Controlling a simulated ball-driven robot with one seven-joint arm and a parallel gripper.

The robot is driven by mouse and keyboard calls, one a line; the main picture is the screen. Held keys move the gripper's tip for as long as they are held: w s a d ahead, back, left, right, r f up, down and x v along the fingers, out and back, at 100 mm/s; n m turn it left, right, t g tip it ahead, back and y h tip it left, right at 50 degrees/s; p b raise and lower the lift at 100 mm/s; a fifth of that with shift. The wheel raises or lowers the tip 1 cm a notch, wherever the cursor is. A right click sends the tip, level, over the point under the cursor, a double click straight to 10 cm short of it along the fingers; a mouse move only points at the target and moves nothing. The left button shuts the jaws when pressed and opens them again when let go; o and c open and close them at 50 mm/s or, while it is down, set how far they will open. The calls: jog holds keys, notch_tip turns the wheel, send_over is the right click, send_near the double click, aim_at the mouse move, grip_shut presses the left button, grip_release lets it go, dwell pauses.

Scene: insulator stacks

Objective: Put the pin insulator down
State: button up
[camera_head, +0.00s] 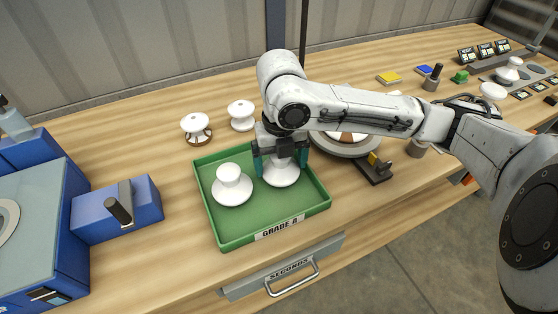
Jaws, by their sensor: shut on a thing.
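My gripper (280,166) points down over the right half of the green tray (237,240), which is labelled GRADE A. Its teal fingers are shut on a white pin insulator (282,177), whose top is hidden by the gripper. The held insulator is low inside the tray's outline; I cannot tell whether it touches the tray floor. Another white insulator (232,188) stands upright in the tray's left half, close beside the held one.
Two white insulators (196,126) (242,114) stand behind the tray. A round turntable (347,149) is behind and right, partly hidden by my arm. A blue block with a handle (118,210) is left. A drawer marked SECONDS (285,270) is below the front edge.

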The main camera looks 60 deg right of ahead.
jog(key=o, duration=1.2)
jog(key=shift+f, duration=0.1)
notch_tip(320, 180, up, 12)
jog(key=shift+r+p, duration=0.2)
jog(key=shift+p, duration=0.45)
